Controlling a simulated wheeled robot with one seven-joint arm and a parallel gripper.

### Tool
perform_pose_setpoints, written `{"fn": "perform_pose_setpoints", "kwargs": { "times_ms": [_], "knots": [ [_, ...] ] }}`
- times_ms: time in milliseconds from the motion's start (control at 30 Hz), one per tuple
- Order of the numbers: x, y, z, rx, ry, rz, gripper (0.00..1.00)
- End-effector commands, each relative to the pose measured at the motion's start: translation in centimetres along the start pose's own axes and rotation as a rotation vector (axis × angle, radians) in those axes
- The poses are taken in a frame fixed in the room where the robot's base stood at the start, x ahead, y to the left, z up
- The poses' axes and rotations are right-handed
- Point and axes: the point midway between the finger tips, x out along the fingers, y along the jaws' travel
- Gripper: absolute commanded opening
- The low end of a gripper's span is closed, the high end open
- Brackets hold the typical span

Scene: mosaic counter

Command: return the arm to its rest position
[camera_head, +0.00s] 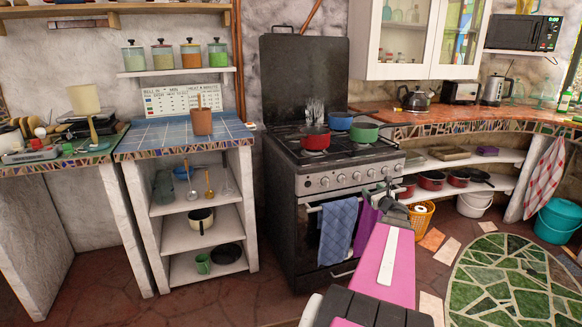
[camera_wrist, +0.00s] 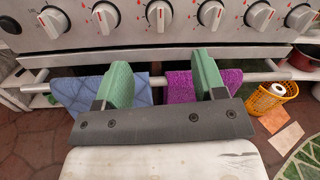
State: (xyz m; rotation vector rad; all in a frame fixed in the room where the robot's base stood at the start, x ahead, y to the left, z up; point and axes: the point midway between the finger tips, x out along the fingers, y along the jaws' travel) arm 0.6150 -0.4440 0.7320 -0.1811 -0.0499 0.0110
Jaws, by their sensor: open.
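My arm reaches out toward the stove (camera_head: 335,182) in the head view, its magenta link in the lower middle. My gripper (camera_head: 381,192) is at the right part of the oven front, partly hidden by my own arm. In the wrist view my gripper (camera_wrist: 160,78) is open, its two green fingers wide apart with no object held between them. The oven handle bar (camera_wrist: 262,77) runs across behind the fingers. A blue towel (camera_wrist: 72,92) hangs on it by the left finger and a purple towel (camera_wrist: 180,88) by the right finger. I cannot tell whether the fingers touch them.
Stove knobs (camera_wrist: 159,14) are just above the gripper in the wrist view. An orange basket (camera_head: 421,217) and a shelf with pots (camera_head: 432,180) are to the right. A tiled counter (camera_head: 178,136) with shelves stands left. Floor (camera_head: 215,298) is clear in front of those shelves.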

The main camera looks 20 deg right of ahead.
Motion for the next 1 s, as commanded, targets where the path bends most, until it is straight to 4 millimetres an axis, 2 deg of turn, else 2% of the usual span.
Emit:
{"fn": "perform_pose_setpoints", "kwargs": {
  "times_ms": [67,167,267,400,533,600,800,1000],
  "knots": [
    [0.1,0.3,0.0,-0.008,0.003,0.007,0.64],
    [0.6,2.4,0.0,-0.059,0.019,0.056,0.64],
    [1.5,6.7,-0.3,-0.178,0.052,0.162,0.64],
    [2.3,15.0,-1.0,-0.42,0.099,0.381,0.64],
    [1.9,22.2,-2.0,-0.653,0.121,0.599,0.64],
    [1.3,25.8,-2.6,-0.775,0.124,0.716,0.64],
    [-1.4,34.3,-4.3,-1.11,0.103,1.049,0.64],
    [-5.5,40.9,-5.8,-1.445,0.038,1.404,0.64]
  ]
}}
